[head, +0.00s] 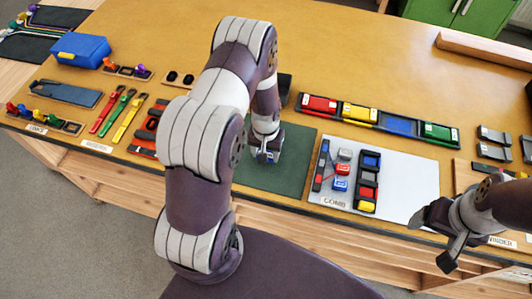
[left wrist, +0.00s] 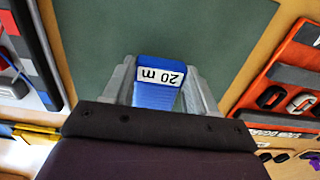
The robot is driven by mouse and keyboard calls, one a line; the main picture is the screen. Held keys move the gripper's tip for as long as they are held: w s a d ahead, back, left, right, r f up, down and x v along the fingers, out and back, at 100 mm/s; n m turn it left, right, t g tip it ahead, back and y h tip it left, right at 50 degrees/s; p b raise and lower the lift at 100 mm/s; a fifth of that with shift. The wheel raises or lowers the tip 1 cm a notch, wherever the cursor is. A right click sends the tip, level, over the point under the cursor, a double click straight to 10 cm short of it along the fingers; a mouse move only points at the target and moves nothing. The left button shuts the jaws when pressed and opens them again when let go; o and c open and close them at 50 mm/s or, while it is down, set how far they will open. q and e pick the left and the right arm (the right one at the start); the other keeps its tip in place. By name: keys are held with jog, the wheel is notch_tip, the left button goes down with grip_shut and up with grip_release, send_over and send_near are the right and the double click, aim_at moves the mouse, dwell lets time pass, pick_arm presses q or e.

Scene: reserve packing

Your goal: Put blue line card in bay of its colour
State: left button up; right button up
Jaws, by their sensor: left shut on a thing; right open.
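The blue line card (left wrist: 157,85), a blue block with a white "20 m" label, is between the fingers of my left gripper (left wrist: 160,88), which is shut on it. In the head view my left gripper (head: 268,156) is over the dark green mat (head: 290,165); the card is mostly hidden there. The long dark tray (head: 378,127) behind has red, yellow, blue and green bays. The blue bay (head: 398,124) shows a plain blue floor; the red, yellow and green ones hold labelled cards. My right gripper (head: 447,235) is open and empty at the front right.
A white board (head: 395,185) right of the mat bears a small rack (head: 367,182) of coloured pieces and several loose pieces. Coloured tools and a blue box (head: 80,50) stand at the left. A wooden rail (head: 485,48) lies at the back right. The table behind the tray is clear.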

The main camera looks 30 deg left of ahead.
pick_arm(q)
jog(key=shift+s+d+f+p, duration=0.2)
jog(key=shift+f, duration=0.35)
jog(key=shift+s+d+f+p, duration=0.15)
jog(key=shift+d+f, duration=0.05)
jog(key=shift+f, duration=0.55)
jog(key=shift+w+a+f, duration=0.15)
jog(key=shift+w, duration=0.05)
jog(key=o, duration=0.8)
jog(key=shift+s, duration=0.1)
